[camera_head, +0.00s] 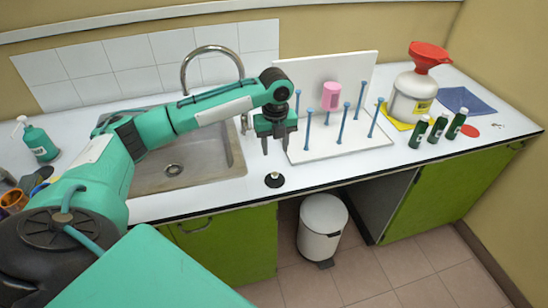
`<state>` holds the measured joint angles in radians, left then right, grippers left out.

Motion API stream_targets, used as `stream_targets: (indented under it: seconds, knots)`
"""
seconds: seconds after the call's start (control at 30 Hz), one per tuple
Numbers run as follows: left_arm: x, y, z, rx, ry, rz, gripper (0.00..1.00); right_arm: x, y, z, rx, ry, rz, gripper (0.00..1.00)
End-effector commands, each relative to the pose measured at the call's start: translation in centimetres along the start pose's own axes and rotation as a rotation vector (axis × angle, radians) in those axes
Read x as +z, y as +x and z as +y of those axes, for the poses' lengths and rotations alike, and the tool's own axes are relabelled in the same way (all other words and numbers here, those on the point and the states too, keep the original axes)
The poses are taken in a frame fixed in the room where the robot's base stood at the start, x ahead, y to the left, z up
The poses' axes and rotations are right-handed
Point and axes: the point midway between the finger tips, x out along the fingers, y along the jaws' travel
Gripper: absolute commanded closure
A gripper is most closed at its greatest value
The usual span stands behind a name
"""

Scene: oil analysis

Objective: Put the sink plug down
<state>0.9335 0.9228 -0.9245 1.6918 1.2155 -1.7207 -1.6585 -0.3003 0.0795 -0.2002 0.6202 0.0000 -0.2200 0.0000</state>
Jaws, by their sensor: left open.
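The sink plug (274,180) is a small black disc with a light knob on top. It lies on the white counter to the right of the sink (205,172), near the counter's front edge. My left gripper (276,148) points down above the plug, open and empty, with a gap between its fingertips and the plug. The sink's drain (173,170) shows as a dark round hole in the basin. My right gripper is not in view.
A white peg rack (335,145) with blue pegs and a pink cup (331,95) stands right of my gripper. Further right are a white jug (411,98) with a red funnel and several green bottles (437,129). A tap (212,48) rises behind the sink.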

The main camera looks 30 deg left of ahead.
Motion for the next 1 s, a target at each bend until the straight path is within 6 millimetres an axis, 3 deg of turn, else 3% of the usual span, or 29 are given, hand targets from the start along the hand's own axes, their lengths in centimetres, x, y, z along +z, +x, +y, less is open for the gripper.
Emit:
stream_targets:
  seconds: [0.3,0.47,0.57,0.7,0.8,1.0]
  knots:
    - [0.0,-0.7,0.0,0.000,-0.001,-0.001,0.57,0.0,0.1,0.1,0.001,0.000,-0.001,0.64]
    - [-1.2,0.8,-1.6,-0.048,-0.028,-0.004,0.57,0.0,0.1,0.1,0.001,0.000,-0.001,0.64]
    - [-3.6,3.1,-4.5,-0.151,-0.094,-0.001,0.57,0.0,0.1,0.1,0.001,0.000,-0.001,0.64]
    - [-8.4,6.3,-9.4,-0.369,-0.255,0.042,0.57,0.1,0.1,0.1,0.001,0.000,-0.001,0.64]
    - [-11.5,7.4,-12.2,-0.521,-0.383,0.103,0.57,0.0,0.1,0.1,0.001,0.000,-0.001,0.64]
    - [-15.1,8.9,-15.1,-0.739,-0.631,0.232,0.57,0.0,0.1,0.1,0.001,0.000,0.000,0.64]
